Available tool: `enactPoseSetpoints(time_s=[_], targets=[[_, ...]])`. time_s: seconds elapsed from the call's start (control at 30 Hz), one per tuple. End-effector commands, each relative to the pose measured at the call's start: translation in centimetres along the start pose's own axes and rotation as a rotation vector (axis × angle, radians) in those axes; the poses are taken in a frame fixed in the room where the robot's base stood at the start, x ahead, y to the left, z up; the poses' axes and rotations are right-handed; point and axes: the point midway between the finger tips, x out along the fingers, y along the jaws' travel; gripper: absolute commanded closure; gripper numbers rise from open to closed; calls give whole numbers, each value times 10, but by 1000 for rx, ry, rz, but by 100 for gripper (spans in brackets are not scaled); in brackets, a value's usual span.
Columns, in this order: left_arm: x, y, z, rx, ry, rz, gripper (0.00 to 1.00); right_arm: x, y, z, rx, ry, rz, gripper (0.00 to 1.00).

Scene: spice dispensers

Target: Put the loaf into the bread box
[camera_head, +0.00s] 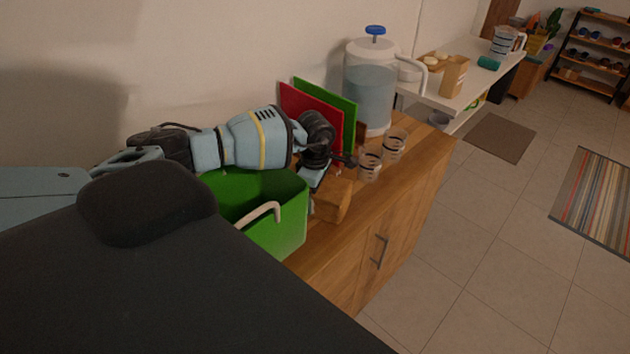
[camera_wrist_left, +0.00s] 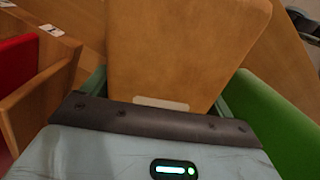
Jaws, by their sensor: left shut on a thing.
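The brown loaf (camera_head: 333,200) is on or just above the wooden cabinet top, right beside the green bread box (camera_head: 290,228). My left gripper (camera_head: 318,180) reaches over the box from the left and is shut on the loaf. In the left wrist view the loaf (camera_wrist_left: 185,50) fills the space between the two fingers. A green wall, likely the bread box (camera_wrist_left: 275,120), shows at the right of that view. The bread box is open at the top, with a pale handle on its front. My arm hides part of its opening. My right gripper is not in view.
Red (camera_head: 312,117) and green (camera_head: 335,108) boards stand upright behind the gripper. A water dispenser (camera_head: 370,90) with a blue knob stands beyond them. Two small glasses (camera_head: 370,165) (camera_head: 394,145) stand close to the loaf's right. The cabinet's front edge is clear there.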

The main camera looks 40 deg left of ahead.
Motion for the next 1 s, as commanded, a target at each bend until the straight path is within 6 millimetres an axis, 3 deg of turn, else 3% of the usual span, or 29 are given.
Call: enactPoseSetpoints(time_s=[0.1,0.13,0.2,0.57,1.0], targets=[[3,0,0,0,0,0,52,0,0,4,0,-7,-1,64],[3,0,0,0,0,0,10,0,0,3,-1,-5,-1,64],[3,0,0,0,0,0,1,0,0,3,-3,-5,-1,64],[-6,1,0,0,0,3,0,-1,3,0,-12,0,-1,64],[-86,1,0,0,-1,4,0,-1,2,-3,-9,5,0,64]])
